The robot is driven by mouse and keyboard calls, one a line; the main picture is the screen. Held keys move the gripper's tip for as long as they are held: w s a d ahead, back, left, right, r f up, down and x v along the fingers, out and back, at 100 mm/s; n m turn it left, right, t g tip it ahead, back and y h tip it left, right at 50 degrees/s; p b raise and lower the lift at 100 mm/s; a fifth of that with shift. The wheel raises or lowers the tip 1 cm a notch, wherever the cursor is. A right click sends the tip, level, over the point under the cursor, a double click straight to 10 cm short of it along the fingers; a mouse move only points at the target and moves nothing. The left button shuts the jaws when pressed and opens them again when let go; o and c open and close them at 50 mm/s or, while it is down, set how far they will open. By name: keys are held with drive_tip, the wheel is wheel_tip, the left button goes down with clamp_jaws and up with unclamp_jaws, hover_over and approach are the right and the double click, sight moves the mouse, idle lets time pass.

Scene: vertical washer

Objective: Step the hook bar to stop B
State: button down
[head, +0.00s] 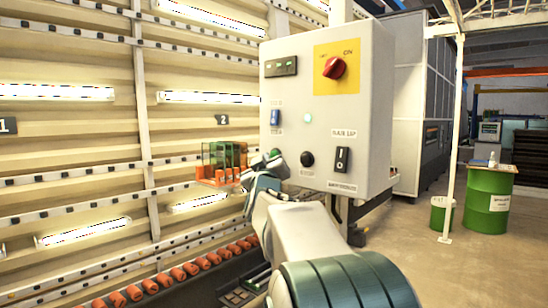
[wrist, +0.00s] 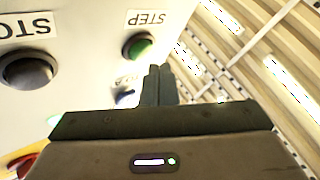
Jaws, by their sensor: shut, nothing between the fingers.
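A grey control box (head: 330,105) stands mid-picture in the head view. Its green button (head: 275,153) is partly hidden by my arm; in the wrist view this button (wrist: 138,45) is labelled STEP upside down. My gripper (wrist: 158,72) is shut and empty, its fingertips beside the green button; I cannot tell whether they touch. A black STOP button (head: 307,158) is to the right of the green one. A small dark display (head: 281,67) is at the box's upper left. An orange rack with dark green see-through plates (head: 222,160) hangs left of the box; I cannot tell whether it is the hook bar.
The box also carries a red rotary knob (head: 334,68), a blue switch (head: 275,117), a lit green lamp (head: 308,117) and a black rocker switch (head: 343,160). Orange rollers (head: 170,281) run low at left. A green drum (head: 488,188) and clear floor are at right.

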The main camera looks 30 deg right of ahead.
drive_tip(key=a, duration=0.1)
drive_tip(key=s+a, duration=0.1)
drive_tip(key=a, duration=0.1)
drive_tip(key=a+p, duration=0.1)
drive_tip(key=shift+s+a, duration=0.3)
drive_tip(key=shift+s, duration=0.05)
idle(0.6)
drive_tip(key=s+a+f+n+g+y, duration=0.1)
drive_tip(key=s+a+f+g+y, duration=0.2)
drive_tip(key=s+a+f+y, duration=0.45)
drive_tip(key=s+a+f+n+g+y, duration=0.1)
drive_tip(key=s+a+f+g+y, duration=0.3)
drive_tip(key=f, duration=0.7)
drive_tip(key=s+a+f+m+g+h, duration=0.1)
drive_tip(key=s+f+g, duration=0.3)
drive_tip(key=s+f, duration=0.4)
drive_tip(key=s+a+f+m+g, duration=0.1)
drive_tip(key=s+a+f+g, duration=0.3)
drive_tip(key=s+f, duration=0.5)
drive_tip(key=s+g, duration=0.1)
drive_tip(key=s, duration=0.3)
drive_tip(key=shift+s+h, duration=0.2)
drive_tip(key=shift+h, duration=0.15)
idle(0.4)
